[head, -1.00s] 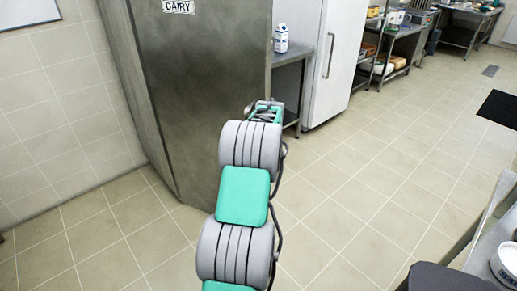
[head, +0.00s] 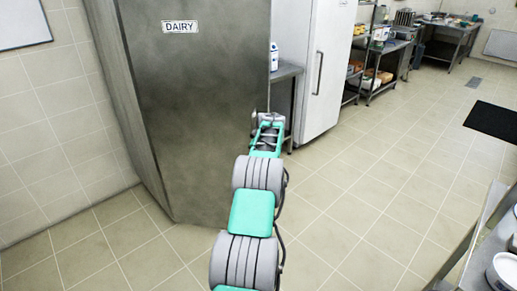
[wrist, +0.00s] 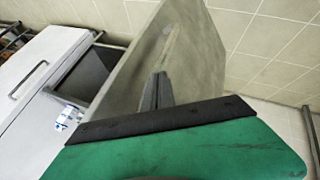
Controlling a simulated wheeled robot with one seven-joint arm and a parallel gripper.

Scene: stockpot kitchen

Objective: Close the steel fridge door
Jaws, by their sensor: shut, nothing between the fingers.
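The steel fridge door (head: 205,90) is the broad dark grey face with a white DAIRY label (head: 180,27) high on it, left of centre in the head view. I cannot tell from these views whether it stands ajar. In the wrist view a grey steel panel (wrist: 128,62) fills the middle, behind the fingers. My gripper (head: 268,117) is by the panel's right edge in the head view, with its fingertips hard to make out. In the wrist view my gripper (wrist: 160,75) is shut and empty. Whether the fingertips touch the panel is unclear.
A steel side table (head: 287,72) with a white-and-blue carton (head: 274,57) stands right of the fridge, then a white fridge (head: 325,75). A counter (head: 480,235) is at the near right. A dark mat (head: 495,120) lies on otherwise open tiled floor.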

